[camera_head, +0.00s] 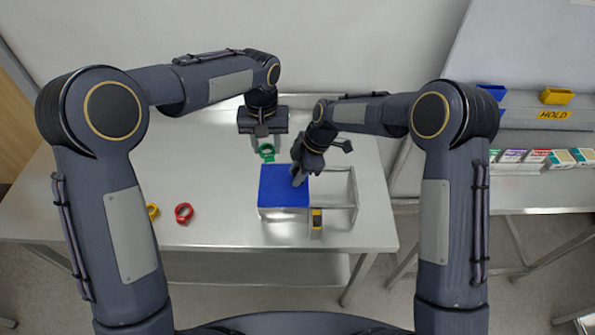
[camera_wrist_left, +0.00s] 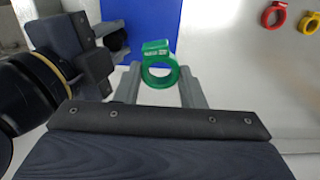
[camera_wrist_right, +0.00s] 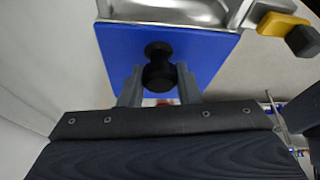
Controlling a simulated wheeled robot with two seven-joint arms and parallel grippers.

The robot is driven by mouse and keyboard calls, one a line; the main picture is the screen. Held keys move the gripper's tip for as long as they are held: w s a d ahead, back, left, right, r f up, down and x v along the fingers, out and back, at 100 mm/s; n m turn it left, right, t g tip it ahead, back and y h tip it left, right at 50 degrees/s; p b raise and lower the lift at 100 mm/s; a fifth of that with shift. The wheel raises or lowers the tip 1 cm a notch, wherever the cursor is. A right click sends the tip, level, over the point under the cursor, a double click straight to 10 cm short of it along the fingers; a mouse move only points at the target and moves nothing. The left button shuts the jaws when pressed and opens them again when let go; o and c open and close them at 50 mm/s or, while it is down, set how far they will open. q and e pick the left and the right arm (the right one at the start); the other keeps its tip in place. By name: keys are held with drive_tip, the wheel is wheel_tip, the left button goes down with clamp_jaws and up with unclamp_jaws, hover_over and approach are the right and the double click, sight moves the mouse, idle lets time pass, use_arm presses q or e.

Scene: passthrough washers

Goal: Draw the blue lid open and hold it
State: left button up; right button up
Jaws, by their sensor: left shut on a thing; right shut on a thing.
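The blue lid (camera_head: 284,187) covers the left part of a pale open-topped box (camera_head: 341,207); the right part is uncovered. A black knob (camera_wrist_right: 159,52) stands on the lid, seen in the right wrist view. My right gripper (camera_head: 299,181) is shut on this knob, its fingers (camera_wrist_right: 160,88) on either side of it. My left gripper (camera_head: 266,146) is shut on a green washer (camera_wrist_left: 160,72), held just behind the box; the washer also shows in the head view (camera_head: 267,157). The knob is mostly hidden by the right gripper in the head view.
A yellow and black part (camera_head: 316,219) is at the box's front. A red washer (camera_head: 184,212) and a yellow washer (camera_head: 152,211) lie on the table (camera_head: 215,185) at left.

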drive_tip(key=shift+c, duration=0.6)
drive_tip(key=shift+d, duration=0.3)
drive_tip(key=d, duration=1)
drive_tip(key=shift+d, duration=0.35)
